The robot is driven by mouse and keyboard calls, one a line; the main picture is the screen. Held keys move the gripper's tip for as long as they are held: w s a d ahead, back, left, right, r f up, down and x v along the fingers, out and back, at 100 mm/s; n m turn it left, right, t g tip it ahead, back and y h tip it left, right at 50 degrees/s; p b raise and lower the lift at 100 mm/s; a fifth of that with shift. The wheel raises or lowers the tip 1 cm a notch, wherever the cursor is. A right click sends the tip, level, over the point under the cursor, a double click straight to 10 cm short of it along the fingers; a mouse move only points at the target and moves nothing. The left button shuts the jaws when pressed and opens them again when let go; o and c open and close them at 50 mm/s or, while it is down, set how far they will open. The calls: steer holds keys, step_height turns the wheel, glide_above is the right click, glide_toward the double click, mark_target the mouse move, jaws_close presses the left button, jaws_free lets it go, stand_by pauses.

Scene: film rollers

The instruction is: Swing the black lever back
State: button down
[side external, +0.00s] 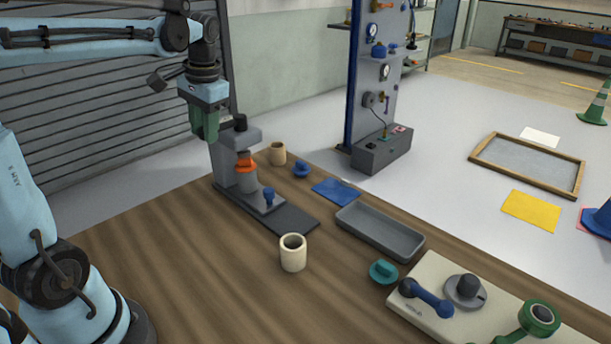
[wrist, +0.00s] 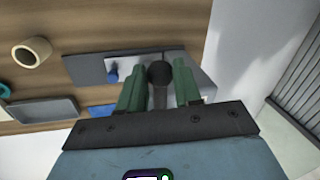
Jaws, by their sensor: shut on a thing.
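A grey press-like fixture (side external: 225,165) with an orange ring (side external: 246,160) stands at the table's far left edge. A black knob (side external: 240,122) shows on its top in the side view. In the wrist view, a dark lever with a round black end (wrist: 160,73) and a grey stem lies between the green fingers of my gripper (wrist: 158,80). My gripper is shut on this lever. In the side view my gripper (side external: 206,132) points down beside the fixture's top, on its left; the fingers hide the grasped part there.
A cream cup (side external: 293,253), grey tray (side external: 380,234), teal knob (side external: 383,271) and a control panel (side external: 438,272) with blue and green handles lie to the right. A tan cup (side external: 278,153) and blue knob (side external: 301,169) stand near the fixture.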

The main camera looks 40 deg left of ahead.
steer(key=shift+a, duration=0.1)
steer(key=c, duration=0.8)
jaws_free()
steer(key=shift+r, duration=0.1)
steer(key=r, duration=0.4)
steer(key=d+r, duration=0.1)
steer(key=r, duration=0.2)
steer(key=d+r, duration=0.1)
steer(key=r, duration=0.3)
steer(key=shift+w+d+r, duration=0.2)
steer(key=shift+r, duration=0.15)
steer(key=s+d+f+t, duration=0.1)
steer(key=d+f+t, duration=0.1)
steer(key=d+f, duration=0.3)
steer(key=s+d+f+m+t+h, duration=0.1)
steer(key=s+d+f+t, duration=0.1)
steer(key=d+f, duration=0.3)
steer(key=s+d+f+m+t+h, duration=0.1)
steer(key=d+f+t, duration=0.2)
steer(key=d+f, duration=0.2)
steer(key=shift+s+d+f+t, duration=0.15)
steer(key=shift+f, duration=0.5)
steer(key=shift+s+d+f+t, duration=0.1)
steer(key=shift+f+t, duration=0.05)
steer(key=shift+f, duration=0.5)
